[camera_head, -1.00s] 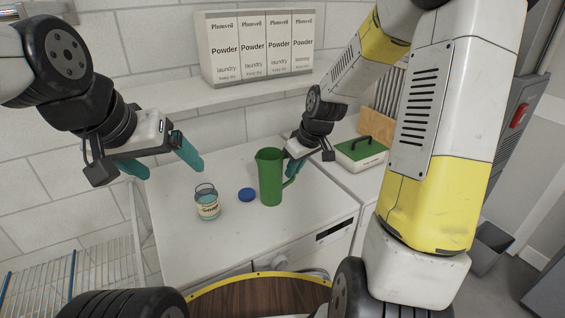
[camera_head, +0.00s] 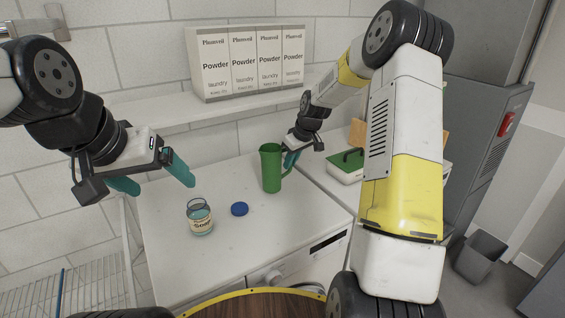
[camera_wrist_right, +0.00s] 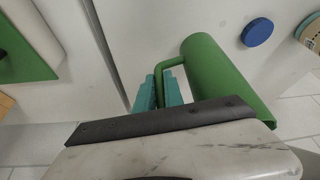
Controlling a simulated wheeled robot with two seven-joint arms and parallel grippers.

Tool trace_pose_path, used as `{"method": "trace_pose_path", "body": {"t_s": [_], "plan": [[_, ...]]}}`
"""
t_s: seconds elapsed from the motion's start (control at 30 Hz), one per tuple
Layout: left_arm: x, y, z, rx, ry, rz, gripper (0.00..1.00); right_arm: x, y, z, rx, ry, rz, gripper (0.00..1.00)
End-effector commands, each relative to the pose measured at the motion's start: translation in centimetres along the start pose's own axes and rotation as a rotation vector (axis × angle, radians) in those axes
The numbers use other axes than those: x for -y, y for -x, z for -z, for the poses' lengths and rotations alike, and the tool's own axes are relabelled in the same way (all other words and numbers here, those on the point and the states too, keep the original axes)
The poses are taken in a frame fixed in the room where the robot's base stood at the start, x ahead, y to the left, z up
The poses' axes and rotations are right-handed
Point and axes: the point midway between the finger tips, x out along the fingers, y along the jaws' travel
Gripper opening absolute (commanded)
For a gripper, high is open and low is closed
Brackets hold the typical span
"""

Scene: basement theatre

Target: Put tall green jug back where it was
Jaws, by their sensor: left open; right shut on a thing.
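The tall green jug (camera_head: 270,168) is upright at the back right part of the white machine top (camera_head: 250,226), its handle to the right. I cannot tell whether its base touches the top. My right gripper (camera_head: 290,160) is shut on the jug's handle; in the right wrist view the teal fingers (camera_wrist_right: 160,90) close around the handle beside the green body (camera_wrist_right: 218,75). My left gripper (camera_head: 152,182) is open and empty, above the left part of the top.
A glass soap jar (camera_head: 200,219) and a round blue lid (camera_head: 239,209) stand left of the jug. A green-lidded box (camera_head: 346,166) sits to the right. A shelf (camera_head: 180,109) with powder boxes (camera_head: 252,62) hangs above. The front of the top is clear.

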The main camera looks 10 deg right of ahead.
Motion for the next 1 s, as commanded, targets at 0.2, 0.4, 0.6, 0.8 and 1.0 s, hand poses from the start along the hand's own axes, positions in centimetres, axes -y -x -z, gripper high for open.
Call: {"method": "trace_pose_path", "body": {"t_s": [0.2,0.4,0.6,0.8,1.0], "plan": [[0.0,0.0,0.0,0.0,0.0,0.0,0.86,0.1,-2.3,-1.0,0.001,-0.001,0.001,0.0],[0.0,0.0,0.0,0.0,0.0,0.0,0.86,0.1,-2.3,-1.0,-0.001,-0.001,0.0,0.0],[0.0,0.0,0.0,0.0,0.0,0.0,0.86,0.1,-2.7,-1.2,0.001,-0.001,0.001,0.18],[0.0,0.0,0.0,0.0,0.0,0.0,0.86,0.1,-2.7,-1.2,0.001,-0.001,0.001,0.34],[0.0,0.0,0.0,0.0,0.0,0.0,0.86,0.1,-2.6,-1.2,0.001,-0.001,0.001,0.34]]}}
